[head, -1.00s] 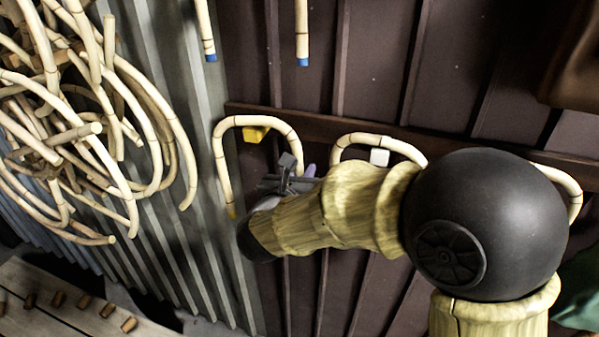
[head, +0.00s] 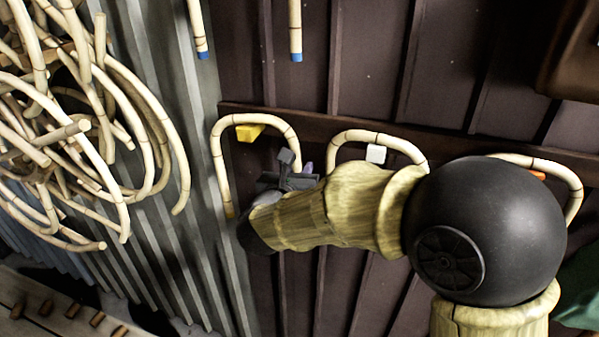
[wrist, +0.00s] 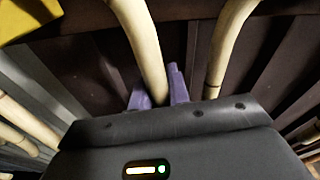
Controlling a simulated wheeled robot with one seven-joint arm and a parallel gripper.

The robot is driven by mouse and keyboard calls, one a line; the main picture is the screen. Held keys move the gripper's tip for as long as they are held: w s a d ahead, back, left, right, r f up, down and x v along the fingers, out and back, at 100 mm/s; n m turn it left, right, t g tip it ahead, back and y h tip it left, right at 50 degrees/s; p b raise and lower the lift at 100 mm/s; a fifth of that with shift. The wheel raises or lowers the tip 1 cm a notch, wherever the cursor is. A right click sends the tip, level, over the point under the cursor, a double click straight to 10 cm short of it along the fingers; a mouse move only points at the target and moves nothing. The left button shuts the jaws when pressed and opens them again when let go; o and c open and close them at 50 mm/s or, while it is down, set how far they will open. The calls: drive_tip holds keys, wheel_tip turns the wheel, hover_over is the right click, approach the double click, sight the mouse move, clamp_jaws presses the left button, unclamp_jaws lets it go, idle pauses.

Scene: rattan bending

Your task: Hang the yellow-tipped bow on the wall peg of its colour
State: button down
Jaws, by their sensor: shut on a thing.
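The pale rattan bow (head: 216,165) is an arch with its bend up in front of the wall. A yellow tip (head: 229,212) shows on its left leg. The yellow peg (head: 247,132) is just under the bend, inside the arch; whether they touch is unclear. It also shows at the top left of the wrist view (wrist: 25,18). My gripper (head: 302,171) is shut on the right leg. In the wrist view its purple fingers (wrist: 160,90) close around that leg. The right leg's lower end is hidden.
Another bow (head: 340,138) hangs around a white peg (head: 376,153), close to my gripper's right. A further bow (head: 573,190) is by an orange peg (head: 538,175). Blue-tipped legs (head: 296,45) hang above. A rattan heap (head: 70,130) is at left.

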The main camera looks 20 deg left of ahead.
drive_tip(key=shift+f, duration=0.1)
drive_tip(key=c, duration=1.3)
unclamp_jaws()
drive_tip(key=shift+o, duration=0.2)
drive_tip(key=s+d+r+b, duration=0.1)
drive_tip(key=s+b, duration=0.1)
drive_tip(key=s, duration=0.6)
drive_tip(key=s+d+r+b, duration=0.1)
drive_tip(key=s+b, duration=0.1)
drive_tip(key=s, duration=0.7)
drive_tip(key=shift+r, duration=0.25)
drive_tip(key=shift+s+b, duration=0.1)
drive_tip(key=shift+b, duration=0.2)
drive_tip(key=s+d+b, duration=0.1)
drive_tip(key=s+b, duration=0.3)
drive_tip(key=s, duration=0.4)
drive_tip(key=shift+s+b, duration=0.35)
drive_tip(key=shift+s, duration=0.05)
